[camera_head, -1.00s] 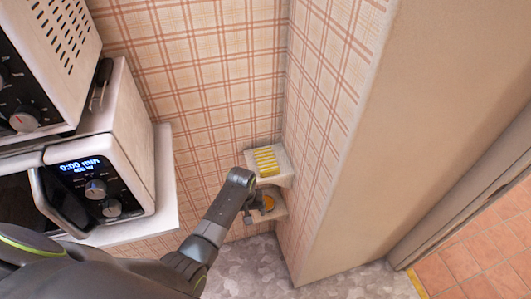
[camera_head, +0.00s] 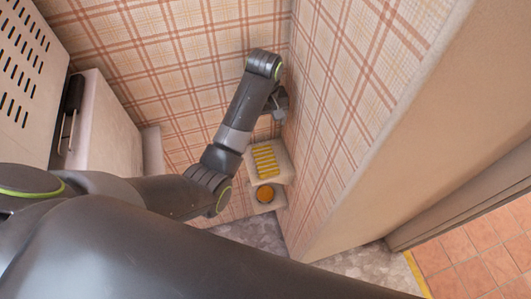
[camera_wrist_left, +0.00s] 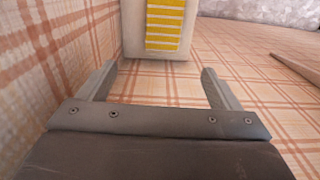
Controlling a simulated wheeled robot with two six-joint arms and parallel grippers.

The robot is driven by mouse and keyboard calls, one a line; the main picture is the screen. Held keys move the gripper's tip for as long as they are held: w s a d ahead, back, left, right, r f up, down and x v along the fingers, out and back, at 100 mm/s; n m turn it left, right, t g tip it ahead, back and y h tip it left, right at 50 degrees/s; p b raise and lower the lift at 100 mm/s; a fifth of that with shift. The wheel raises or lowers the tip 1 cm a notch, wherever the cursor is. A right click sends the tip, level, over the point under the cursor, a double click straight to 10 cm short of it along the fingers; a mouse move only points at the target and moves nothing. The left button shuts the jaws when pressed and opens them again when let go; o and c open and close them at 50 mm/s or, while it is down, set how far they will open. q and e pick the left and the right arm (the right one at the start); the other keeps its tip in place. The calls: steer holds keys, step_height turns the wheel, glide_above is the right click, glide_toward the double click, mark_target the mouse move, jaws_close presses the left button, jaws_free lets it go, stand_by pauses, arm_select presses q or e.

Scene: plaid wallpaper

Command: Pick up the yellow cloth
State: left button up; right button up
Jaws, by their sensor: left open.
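The yellow cloth (camera_head: 265,160), with pale stripes, lies flat on the upper level of a small white corner shelf (camera_head: 283,167). In the left wrist view the cloth (camera_wrist_left: 165,22) is at the top, beyond the fingertips. My left gripper (camera_head: 279,117) is above the shelf, close to the wall corner. Its fingers (camera_wrist_left: 158,70) are spread apart with nothing between them, and it does not touch the cloth. My right gripper is not in view.
A round orange item (camera_head: 265,193) sits on the lower shelf level (camera_head: 270,207). Plaid walls (camera_head: 335,110) meet tightly around the shelf. White appliances (camera_head: 100,130) stand at left. A doorway to a tiled floor (camera_head: 470,255) is at right.

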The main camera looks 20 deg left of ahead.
arm_select(q)
step_height(320, 180, down, 4)
steer(key=s+b, duration=0.1)
glide_above(264, 153)
step_height(264, 153, down, 6)
steer(key=shift+d+f, duration=0.1)
steer(key=shift+f, duration=0.05)
steer(key=shift+s+f+p, duration=0.1)
steer(key=shift+f+p, duration=0.2)
steer(key=shift+f, duration=0.1)
steer(key=shift+f+p, duration=0.45)
steer(key=shift+f, duration=2.1)
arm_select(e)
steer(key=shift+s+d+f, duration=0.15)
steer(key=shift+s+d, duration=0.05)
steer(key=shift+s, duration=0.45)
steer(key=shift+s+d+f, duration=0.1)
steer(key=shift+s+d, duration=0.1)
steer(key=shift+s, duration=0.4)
arm_select(q)
steer(key=shift+c, duration=0.4)
steer(key=c, duration=1)
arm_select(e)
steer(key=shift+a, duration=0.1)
